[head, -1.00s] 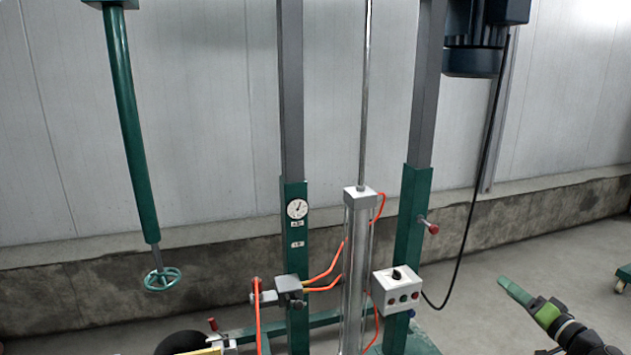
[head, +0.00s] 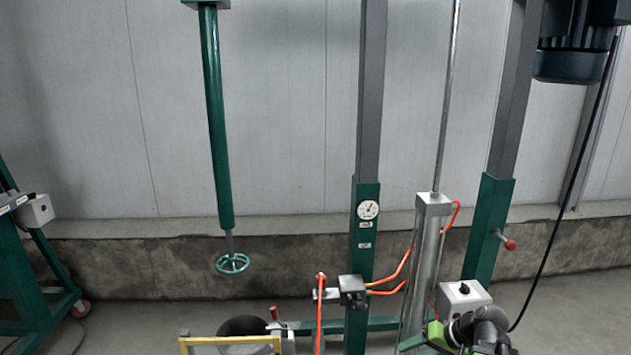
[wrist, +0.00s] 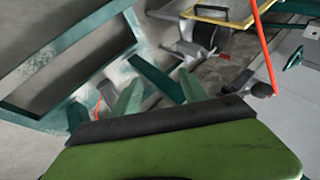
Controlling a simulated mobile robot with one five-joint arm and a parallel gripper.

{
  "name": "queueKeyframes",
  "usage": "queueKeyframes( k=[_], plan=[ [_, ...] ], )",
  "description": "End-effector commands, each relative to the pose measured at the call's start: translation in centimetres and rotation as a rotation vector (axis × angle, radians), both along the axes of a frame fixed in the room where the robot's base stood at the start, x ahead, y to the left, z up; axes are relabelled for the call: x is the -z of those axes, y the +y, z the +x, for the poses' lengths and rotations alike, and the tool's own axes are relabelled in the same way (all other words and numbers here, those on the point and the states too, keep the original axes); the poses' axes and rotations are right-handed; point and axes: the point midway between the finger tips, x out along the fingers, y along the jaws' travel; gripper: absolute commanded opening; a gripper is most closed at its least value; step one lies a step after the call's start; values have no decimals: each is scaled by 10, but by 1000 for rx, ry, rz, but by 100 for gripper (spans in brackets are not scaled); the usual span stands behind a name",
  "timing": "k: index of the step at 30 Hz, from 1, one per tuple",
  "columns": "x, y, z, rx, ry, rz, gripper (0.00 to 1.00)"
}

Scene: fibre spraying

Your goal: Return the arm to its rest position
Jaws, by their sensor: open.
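My gripper (wrist: 160,92) shows in the wrist view as two green fingers standing apart, with nothing between them. My arm (head: 472,332), black and green, is at the bottom right of the head view, in front of the white control box (head: 462,298). The arm looks folded and foreshortened there, and its fingers cannot be made out in that view. In the wrist view, the green frame base lies beyond the fingers; I cannot tell the distance.
A green and grey machine frame (head: 365,230) with a gauge, orange hoses and a clear cylinder (head: 425,260) stands ahead. A yellow frame (head: 230,340) is low in front. Another green stand (head: 30,290) is far left.

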Motion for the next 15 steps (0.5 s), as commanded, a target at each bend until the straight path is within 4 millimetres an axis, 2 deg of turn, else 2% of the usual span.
queueKeyframes(
  k=[1, 3, 6, 12, 14, 15],
  plan=[
    [12, 33, -1, -57, 69, -54, 52],
    [26, 63, -7, -108, 158, -138, 52],
    [39, 96, -16, -159, 251, -251, 52],
    [50, 141, -31, -220, 359, -465, 52],
    [51, 151, -35, -231, 378, -528, 52],
    [43, 154, -37, -231, 388, -559, 52]
  ],
)
